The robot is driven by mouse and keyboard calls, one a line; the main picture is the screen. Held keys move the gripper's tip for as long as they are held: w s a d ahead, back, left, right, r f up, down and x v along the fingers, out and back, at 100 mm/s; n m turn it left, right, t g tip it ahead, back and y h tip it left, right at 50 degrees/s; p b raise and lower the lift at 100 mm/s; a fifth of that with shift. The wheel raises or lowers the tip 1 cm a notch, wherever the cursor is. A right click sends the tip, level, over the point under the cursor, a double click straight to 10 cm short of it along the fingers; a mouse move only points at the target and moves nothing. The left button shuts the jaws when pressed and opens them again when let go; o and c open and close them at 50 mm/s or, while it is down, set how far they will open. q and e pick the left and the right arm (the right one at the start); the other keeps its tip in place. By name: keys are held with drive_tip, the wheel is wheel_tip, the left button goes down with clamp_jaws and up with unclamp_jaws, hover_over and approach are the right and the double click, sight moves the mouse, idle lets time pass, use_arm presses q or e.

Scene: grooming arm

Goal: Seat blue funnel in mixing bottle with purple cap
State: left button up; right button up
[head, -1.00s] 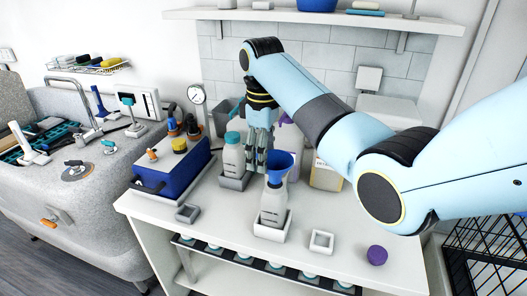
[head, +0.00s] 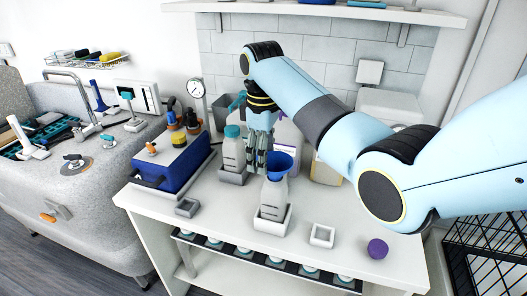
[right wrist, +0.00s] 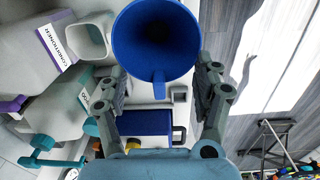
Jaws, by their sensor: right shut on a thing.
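The blue funnel (head: 279,162) is wide-mouthed and upright, directly above the neck of a pale grey mixing bottle (head: 273,197). Its lower part meets or enters the bottle mouth; I cannot tell how deep the spout is. The bottle stands in a white square holder (head: 271,224). A purple cap (head: 377,249) lies off the bottle on the tabletop at right. My right gripper (head: 257,168) is shut on the funnel at its left side. In the right wrist view the funnel (right wrist: 155,40) shows its open mouth and a small tab between the fingers. My left gripper is out of view.
A teal-capped bottle (head: 233,150) stands close behind left, in its own holder. A blue box (head: 172,165) is farther left. Empty square holders stand at left (head: 187,207) and right (head: 321,236). Larger containers stand behind the gripper. The white tabletop (head: 350,222) is clear around the cap.

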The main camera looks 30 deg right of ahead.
drive_tip(key=o, duration=1)
wheel_tip(320, 180, up, 7)
drive_tip(key=shift+a+r, duration=0.1)
drive_tip(key=shift+r, duration=0.1)
drive_tip(key=shift+o, duration=0.5)
drive_tip(key=shift+s+f, duration=0.1)
